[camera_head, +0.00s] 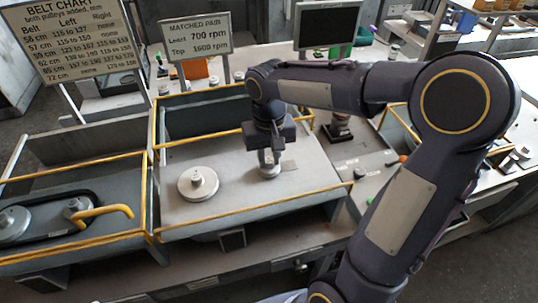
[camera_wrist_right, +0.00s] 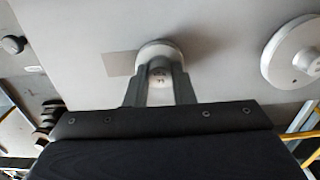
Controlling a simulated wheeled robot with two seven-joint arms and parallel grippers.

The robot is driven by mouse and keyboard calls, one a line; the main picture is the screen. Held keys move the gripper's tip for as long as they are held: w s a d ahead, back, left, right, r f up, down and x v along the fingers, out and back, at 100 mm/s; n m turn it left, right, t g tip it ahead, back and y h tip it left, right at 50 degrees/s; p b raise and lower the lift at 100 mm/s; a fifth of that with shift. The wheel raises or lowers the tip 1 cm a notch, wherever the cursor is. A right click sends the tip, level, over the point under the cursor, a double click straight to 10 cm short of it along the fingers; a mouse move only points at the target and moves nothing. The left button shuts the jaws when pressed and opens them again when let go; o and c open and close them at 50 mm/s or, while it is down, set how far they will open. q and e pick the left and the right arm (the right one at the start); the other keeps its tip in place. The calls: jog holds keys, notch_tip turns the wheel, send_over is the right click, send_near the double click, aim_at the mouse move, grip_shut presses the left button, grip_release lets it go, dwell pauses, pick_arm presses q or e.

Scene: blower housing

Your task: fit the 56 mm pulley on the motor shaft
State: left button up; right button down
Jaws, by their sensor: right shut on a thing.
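My right gripper (camera_head: 269,152) reaches down over the middle housing's grey plate (camera_head: 225,205). It is shut on the hub of a small pale pulley (camera_head: 269,172). In the right wrist view the fingers (camera_wrist_right: 159,92) stand either side of the hub (camera_wrist_right: 160,72), and the pulley's round flange (camera_wrist_right: 160,48) shows beyond them. The pulley is at or very near the plate; I cannot tell whether it touches. The motor shaft is not visible, and I cannot read the pulley's size. A larger pale pulley (camera_head: 198,184) with a raised hub sits to the left, also in the wrist view (camera_wrist_right: 294,52).
Yellow rails (camera_head: 250,207) edge the housing. The left housing holds two pulleys with a black belt (camera_head: 45,198) and a yellow handle (camera_head: 105,211). A belt chart (camera_head: 70,40) and a speed sign (camera_head: 196,38) stand behind. A dark screen (camera_head: 325,31) stands at the back.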

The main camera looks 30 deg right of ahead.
jog(key=c, duration=1.1)
grip_release()
jog(key=shift+c, duration=0.2)
jog(key=shift+r, duration=0.1)
jog(key=shift+r+p, duration=3.2)
jog(key=shift+r, duration=0.55)
